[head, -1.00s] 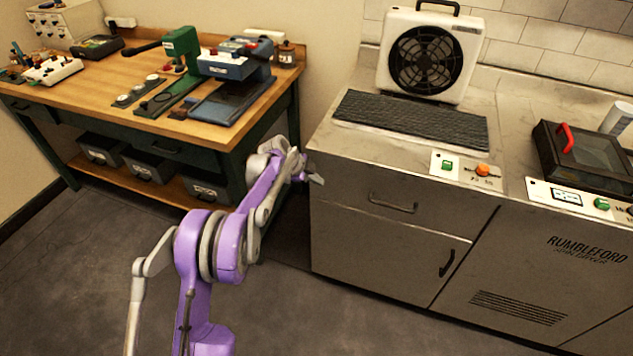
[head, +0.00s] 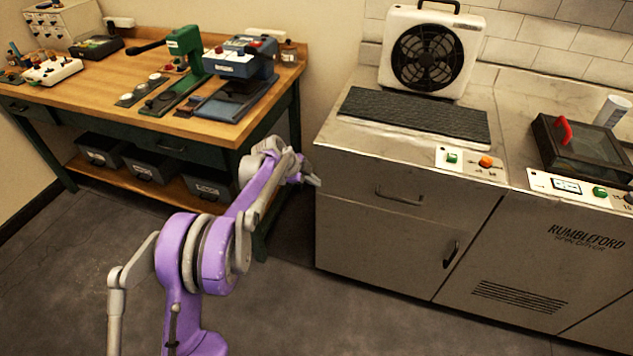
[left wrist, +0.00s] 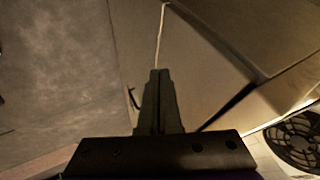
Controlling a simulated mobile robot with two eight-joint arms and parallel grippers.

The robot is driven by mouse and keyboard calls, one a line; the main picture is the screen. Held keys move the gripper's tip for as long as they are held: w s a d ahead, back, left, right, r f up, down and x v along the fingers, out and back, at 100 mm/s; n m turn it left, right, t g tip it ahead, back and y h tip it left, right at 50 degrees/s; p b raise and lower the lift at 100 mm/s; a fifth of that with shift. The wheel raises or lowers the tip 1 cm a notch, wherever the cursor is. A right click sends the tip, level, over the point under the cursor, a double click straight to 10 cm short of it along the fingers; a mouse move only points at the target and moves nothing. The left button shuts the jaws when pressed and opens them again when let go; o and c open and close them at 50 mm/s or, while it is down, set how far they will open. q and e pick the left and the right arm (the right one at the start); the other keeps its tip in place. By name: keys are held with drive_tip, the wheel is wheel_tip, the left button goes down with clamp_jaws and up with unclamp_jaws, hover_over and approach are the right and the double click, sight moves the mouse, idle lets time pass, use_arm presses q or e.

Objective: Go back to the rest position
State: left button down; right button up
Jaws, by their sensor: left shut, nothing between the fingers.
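My left gripper (head: 313,181) is at the end of my purple and grey arm, in front of the gap between the wooden workbench (head: 150,100) and the grey cabinet (head: 380,235). It also shows in the left wrist view (left wrist: 160,75), where its two dark fingers are together with nothing between them. It appears close to the cabinet's left edge; whether it touches cannot be told. My right gripper is not in view.
A white fan unit (head: 427,55) and a dark ribbed mat (head: 412,115) are on the cabinet top. A dark-lidded machine (head: 585,150) stands at the right. A green press (head: 185,60) and a blue press (head: 240,60) stand on the workbench. The floor (head: 60,290) is clear.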

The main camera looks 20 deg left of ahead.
use_arm(q)
drive_tip(key=s+d+r+n+y+p, duration=0.1)
drive_tip(key=s+d+r+n+p, duration=0.2)
drive_tip(key=s+r, duration=0.55)
drive_tip(key=s+d+r+n+y+p, duration=0.1)
drive_tip(key=s+d+r+n, duration=0.35)
drive_tip(key=s, duration=0.75)
drive_tip(key=s+f+n+y+p, duration=0.1)
drive_tip(key=s+n, duration=0.8)
drive_tip(key=s, duration=1)
drive_tip(key=shift+s+a+y+p, duration=0.15)
drive_tip(key=shift+s+y+p, duration=0.2)
drive_tip(key=shift+y+p, duration=0.6)
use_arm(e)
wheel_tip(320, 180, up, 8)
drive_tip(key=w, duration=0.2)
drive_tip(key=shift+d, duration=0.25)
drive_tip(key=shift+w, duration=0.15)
